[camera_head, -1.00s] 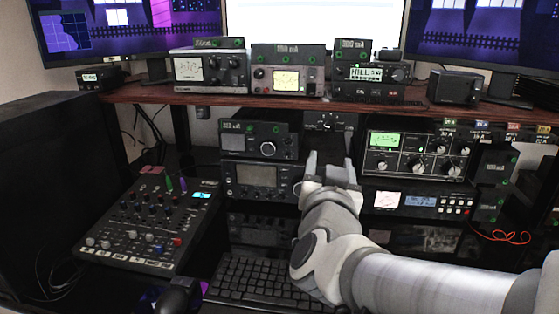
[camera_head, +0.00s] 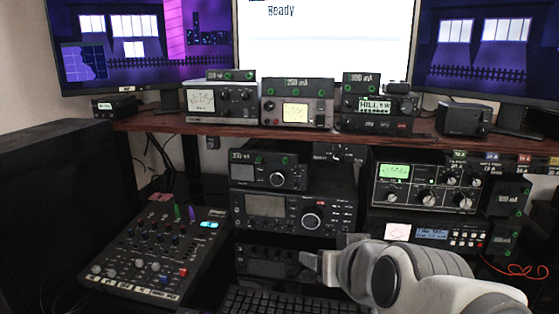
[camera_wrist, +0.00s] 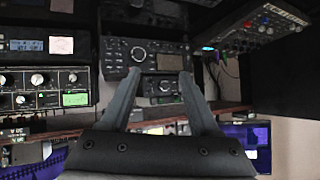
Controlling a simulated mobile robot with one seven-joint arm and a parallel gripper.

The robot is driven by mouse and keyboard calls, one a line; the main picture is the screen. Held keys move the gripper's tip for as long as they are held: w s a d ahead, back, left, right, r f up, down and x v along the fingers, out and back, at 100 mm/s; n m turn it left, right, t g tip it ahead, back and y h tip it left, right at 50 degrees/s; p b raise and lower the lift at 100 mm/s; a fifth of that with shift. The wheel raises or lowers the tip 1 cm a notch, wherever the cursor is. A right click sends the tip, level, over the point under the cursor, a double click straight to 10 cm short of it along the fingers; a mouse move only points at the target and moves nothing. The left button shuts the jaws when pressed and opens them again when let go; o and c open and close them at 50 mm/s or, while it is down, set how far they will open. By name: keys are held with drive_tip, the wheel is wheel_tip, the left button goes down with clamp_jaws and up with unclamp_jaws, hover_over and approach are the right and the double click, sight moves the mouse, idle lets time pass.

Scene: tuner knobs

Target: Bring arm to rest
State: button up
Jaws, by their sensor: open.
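My gripper (camera_head: 308,267) is low in the head view, in front of the lower radio shelf and above the keyboard (camera_head: 285,302). In the wrist view my gripper (camera_wrist: 158,78) shows two grey fingers spread apart with nothing between them. The radio with a large knob (camera_head: 290,213) stands just behind and above it in the head view, and it also shows beyond the fingertips in the wrist view (camera_wrist: 143,55). My arm comes in from the lower right and is bent. The gripper looks apart from the radios.
A mixer (camera_head: 157,243) stands at the left. A meter unit with a green display (camera_head: 425,187) is at the right, above a slim unit (camera_head: 435,234). The wooden shelf (camera_head: 225,128) carries several devices. A red cable (camera_head: 525,271) lies at the lower right.

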drive_tip(key=s+d+f+g+h+p, duration=0.25)
drive_tip(key=s+d+g, duration=0.35)
drive_tip(key=s, duration=0.5)
wheel_tip(320, 180, up, 22)
drive_tip(key=p, duration=2.1)
drive_tip(key=shift+d+f+m+t, duration=0.2)
drive_tip(key=shift+d+m+t, duration=0.1)
drive_tip(key=shift+d, duration=0.05)
drive_tip(key=shift+f, duration=0.1)
drive_tip(key=shift+c, duration=1)
